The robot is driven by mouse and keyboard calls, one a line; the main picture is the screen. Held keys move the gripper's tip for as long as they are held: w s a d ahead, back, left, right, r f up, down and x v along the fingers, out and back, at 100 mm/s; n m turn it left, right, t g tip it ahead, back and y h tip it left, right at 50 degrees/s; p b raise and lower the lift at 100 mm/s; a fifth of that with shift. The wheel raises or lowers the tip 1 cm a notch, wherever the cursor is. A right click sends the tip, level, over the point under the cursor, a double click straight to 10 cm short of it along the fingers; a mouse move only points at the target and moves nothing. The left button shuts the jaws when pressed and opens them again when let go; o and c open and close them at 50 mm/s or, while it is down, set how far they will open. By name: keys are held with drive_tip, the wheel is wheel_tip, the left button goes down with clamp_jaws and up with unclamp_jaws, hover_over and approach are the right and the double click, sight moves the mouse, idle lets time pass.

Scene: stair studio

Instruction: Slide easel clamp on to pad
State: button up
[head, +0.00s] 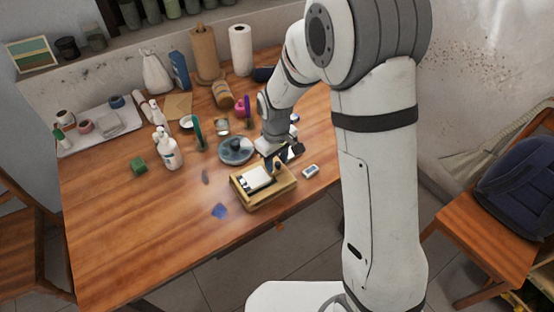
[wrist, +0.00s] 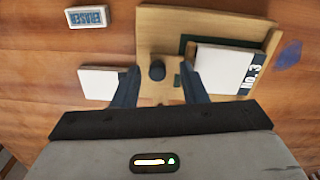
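A small wooden easel (head: 284,195) stands near the table's front edge; its tan board also shows in the wrist view (wrist: 205,20). A white pad (head: 256,177) lies on it, seen at the right in the wrist view (wrist: 222,69). The easel clamp's dark round knob (head: 277,166) shows left of the pad in the wrist view (wrist: 157,70), apart from the pad. My gripper (wrist: 159,72) is open, one finger either side of the knob, with visible gaps. The fingers and gripper body hide the lower part of the clamp.
An eraser (wrist: 87,17) lies beside the easel, also in the head view (head: 310,170). A white block (wrist: 98,83) sits by the left finger. The table's front left is mostly clear.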

sight(276, 164)
wheel_tip(276, 164, up, 8)
drive_tip(key=shift+s+a+f, duration=0.1)
drive_tip(key=shift+f, duration=0.05)
idle(0.6)
drive_tip(key=s+d+r+m+t, duration=0.1)
drive_tip(key=s+d+r+m, duration=0.3)
drive_tip(key=s+d, duration=0.4)
drive_tip(key=s+d+r+m+t, duration=0.1)
drive_tip(key=s+d+r+m, duration=0.3)
drive_tip(key=s+d+r, duration=0.2)
drive_tip(key=s+d, duration=0.2)
drive_tip(key=s, duration=0.2)
drive_tip(key=shift+s+d+r+m, duration=0.15)
drive_tip(key=shift+s+r+m, duration=0.05)
drive_tip(key=shift+r+m, duration=0.1)
idle(0.9)
